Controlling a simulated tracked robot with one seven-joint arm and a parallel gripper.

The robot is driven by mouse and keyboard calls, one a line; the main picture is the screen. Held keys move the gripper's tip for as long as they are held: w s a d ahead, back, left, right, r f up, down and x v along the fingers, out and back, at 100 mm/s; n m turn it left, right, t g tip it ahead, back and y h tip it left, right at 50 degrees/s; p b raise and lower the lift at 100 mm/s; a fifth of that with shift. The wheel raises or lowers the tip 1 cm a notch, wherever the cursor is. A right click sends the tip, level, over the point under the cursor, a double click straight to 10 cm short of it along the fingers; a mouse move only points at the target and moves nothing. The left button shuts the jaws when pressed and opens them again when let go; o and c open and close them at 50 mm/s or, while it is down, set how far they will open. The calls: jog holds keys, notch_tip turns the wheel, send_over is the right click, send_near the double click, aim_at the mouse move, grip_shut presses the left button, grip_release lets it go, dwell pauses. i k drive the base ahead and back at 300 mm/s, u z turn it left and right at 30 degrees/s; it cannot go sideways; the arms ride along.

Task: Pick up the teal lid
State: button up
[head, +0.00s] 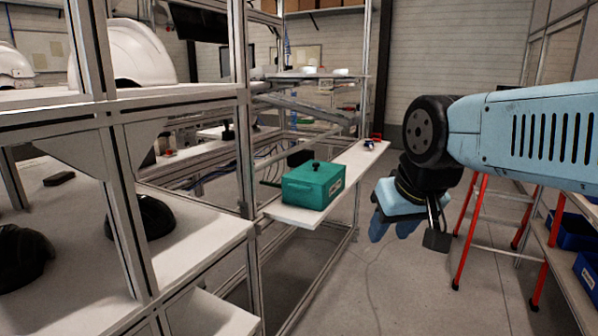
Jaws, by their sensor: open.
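A teal box (311,192) stands near the front end of a narrow white shelf in the middle of the head view. Its teal lid (316,171) sits on top, with a small black knob (316,166) in the middle. A pale label is on the box's right side. My gripper (382,232) is to the right of the box, apart from it, over the floor, and points down. It is open and I see nothing held in it. Its fingers are partly hidden by its own body.
The white shelf (352,164) runs back to small red and dark items (373,142). At left, a metal frame holds white helmet shells (124,53) above and black ones (150,217) below. A red-legged ladder (470,235) and blue bins (572,230) stand at right.

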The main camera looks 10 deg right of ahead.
aim_at(313, 172)
jog(key=i, duration=0.85)
jog(key=z, duration=0.05)
